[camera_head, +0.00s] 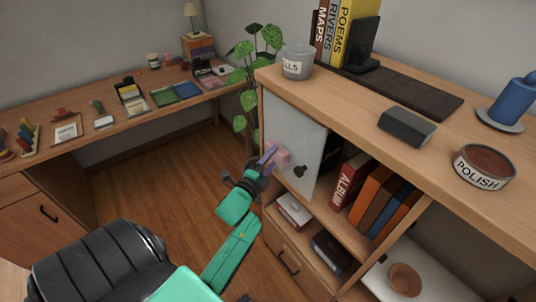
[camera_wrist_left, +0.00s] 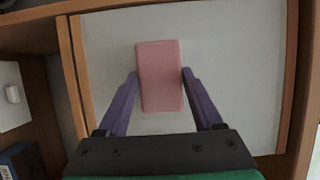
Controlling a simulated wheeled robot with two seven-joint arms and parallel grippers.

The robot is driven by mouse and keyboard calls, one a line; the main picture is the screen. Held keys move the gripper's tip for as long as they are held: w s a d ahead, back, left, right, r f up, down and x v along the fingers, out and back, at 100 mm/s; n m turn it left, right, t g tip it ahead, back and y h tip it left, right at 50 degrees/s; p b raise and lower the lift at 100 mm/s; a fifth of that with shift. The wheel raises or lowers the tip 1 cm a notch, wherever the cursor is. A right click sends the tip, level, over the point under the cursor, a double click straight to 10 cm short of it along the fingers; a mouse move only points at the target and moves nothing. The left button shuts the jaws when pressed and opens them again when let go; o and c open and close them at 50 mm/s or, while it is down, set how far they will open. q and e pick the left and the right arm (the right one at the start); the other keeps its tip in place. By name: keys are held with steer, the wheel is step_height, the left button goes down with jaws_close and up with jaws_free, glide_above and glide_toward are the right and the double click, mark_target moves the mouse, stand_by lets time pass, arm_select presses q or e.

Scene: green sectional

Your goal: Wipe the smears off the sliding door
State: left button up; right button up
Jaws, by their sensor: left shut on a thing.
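The sliding door (camera_head: 292,140) is a pale panel in the left part of the wooden shelf unit, and it fills most of the left wrist view (camera_wrist_left: 235,75). A small dark shape (camera_head: 299,171) shows on its lower right; I cannot tell whether it is a smear or a fitting. My left gripper (camera_head: 268,160), with purple fingers, is shut on a pink block like a sponge (camera_wrist_left: 160,75). The block is at the door's face; I cannot tell if it touches. No clear smear shows in the wrist view; the block and gripper hide part of the door. My right gripper is out of view.
Right of the door are open shelves with books (camera_head: 375,200). A leafy plant (camera_head: 243,75) stands close left of the unit.

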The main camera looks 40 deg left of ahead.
arm_select(q)
steer(key=shift+s+d+r, duration=0.1)
steer(key=shift+s+d, duration=0.05)
steer(key=shift+d, duration=0.6)
steer(key=shift+s+d, duration=0.15)
steer(key=shift+d, duration=0.55)
steer(key=w+a, duration=0.2)
steer(key=a, duration=0.6)
steer(key=shift+w+b, duration=0.2)
steer(key=shift+b, duration=0.25)
steer(key=s+a+p, duration=0.1)
steer(key=s+p, duration=0.1)
steer(key=s, duration=0.3)
steer(key=shift+s+a, duration=0.3)
steer(key=shift+s, duration=0.1)
